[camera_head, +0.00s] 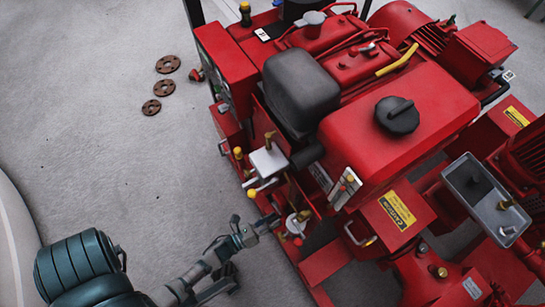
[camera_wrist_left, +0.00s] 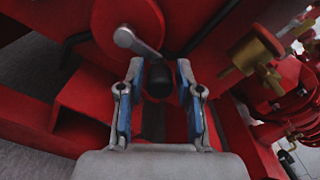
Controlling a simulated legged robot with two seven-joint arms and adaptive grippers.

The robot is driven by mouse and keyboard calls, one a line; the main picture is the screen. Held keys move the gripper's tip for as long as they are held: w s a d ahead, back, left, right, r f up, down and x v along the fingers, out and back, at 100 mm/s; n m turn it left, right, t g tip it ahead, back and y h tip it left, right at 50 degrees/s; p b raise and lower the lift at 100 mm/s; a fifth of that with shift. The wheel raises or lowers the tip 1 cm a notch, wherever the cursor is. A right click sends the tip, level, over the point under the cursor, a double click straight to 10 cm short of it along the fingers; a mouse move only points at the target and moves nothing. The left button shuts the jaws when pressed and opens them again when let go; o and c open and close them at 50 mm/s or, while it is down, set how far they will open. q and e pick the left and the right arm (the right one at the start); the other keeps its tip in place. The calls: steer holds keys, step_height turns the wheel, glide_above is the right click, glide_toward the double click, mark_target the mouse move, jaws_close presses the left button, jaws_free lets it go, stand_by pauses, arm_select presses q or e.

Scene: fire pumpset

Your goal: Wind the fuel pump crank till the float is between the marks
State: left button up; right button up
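In the left wrist view a grey crank arm (camera_head: 297,222) with a black handle (camera_wrist_left: 158,82) sits on a round red housing (camera_wrist_left: 128,22). My left gripper (camera_wrist_left: 160,70) has its two blue-padded fingers apart, one on each side of the black handle, with gaps visible beside it. In the head view my left gripper (camera_head: 267,224) reaches from the lower left to the near side of the red pumpset (camera_head: 350,125). A pale gauge plate (camera_head: 346,187) stands on the tank's near side; float and marks are too small to make out. My right gripper is not in view.
Brass valves (camera_wrist_left: 252,52) stand to the right of the handle in the wrist view. A grey tray (camera_head: 484,200) sits at the right of the pumpset. Rusty discs (camera_head: 164,87) lie on the open concrete floor at the left.

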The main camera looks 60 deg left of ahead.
mark_target(272, 220)
arm_select(q)
steer(key=shift+o, duration=0.2)
steer(key=shift+r, duration=0.1)
steer(key=shift+r, duration=0.2)
step_height(272, 220, up, 9)
steer(key=shift+r, duration=0.1)
stand_by(0.5)
